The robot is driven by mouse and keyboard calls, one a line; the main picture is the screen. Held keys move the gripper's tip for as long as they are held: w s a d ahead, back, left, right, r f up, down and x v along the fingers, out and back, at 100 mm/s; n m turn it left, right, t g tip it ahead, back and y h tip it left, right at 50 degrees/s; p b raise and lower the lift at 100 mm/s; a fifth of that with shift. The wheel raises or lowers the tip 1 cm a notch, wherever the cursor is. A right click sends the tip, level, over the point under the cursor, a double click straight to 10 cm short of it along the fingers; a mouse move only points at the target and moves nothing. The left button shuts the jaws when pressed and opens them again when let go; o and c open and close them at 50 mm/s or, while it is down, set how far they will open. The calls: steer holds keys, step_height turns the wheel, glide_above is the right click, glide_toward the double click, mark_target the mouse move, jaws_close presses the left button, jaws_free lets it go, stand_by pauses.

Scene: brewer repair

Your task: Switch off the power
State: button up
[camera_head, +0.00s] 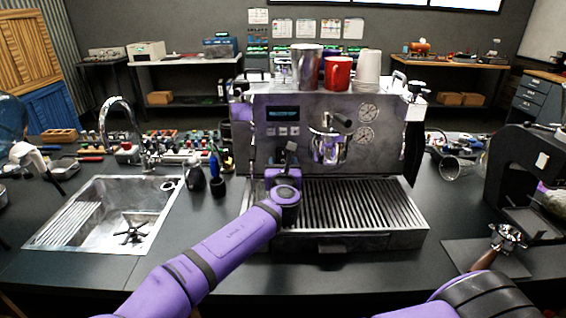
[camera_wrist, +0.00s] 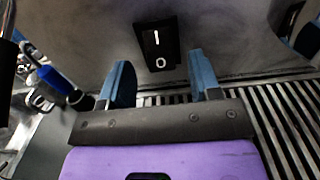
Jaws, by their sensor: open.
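The power switch (camera_wrist: 158,46) is a black rocker marked I and O on the metal front of the espresso machine (camera_head: 375,145). In the wrist view it lies just beyond my fingertips, roughly between them. My gripper (camera_wrist: 163,82) has two blue fingers spread apart with nothing between them. In the head view my gripper (camera_head: 288,155) is at the machine's left front, and the switch is hidden behind it. I cannot tell whether the fingers touch the panel. The machine has a display (camera_head: 283,113) with buttons below it, and a slatted drip tray (camera_head: 350,203).
A sink (camera_head: 110,212) with a faucet (camera_head: 125,120) is on the left. Small bottles (camera_head: 195,178) stand between sink and machine. A metal cup (camera_head: 306,65), a red mug (camera_head: 338,72) and white cups (camera_head: 368,66) stand on the machine. A portafilter (camera_head: 506,236) lies at right.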

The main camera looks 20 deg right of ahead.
steer(key=shift+x, duration=0.85)
steer(key=c, duration=0.9)
steer(key=shift+f+t, duration=0.2)
steer(key=shift+t, duration=0.4)
steer(key=o, duration=0.9)
steer(key=v, duration=1.1)
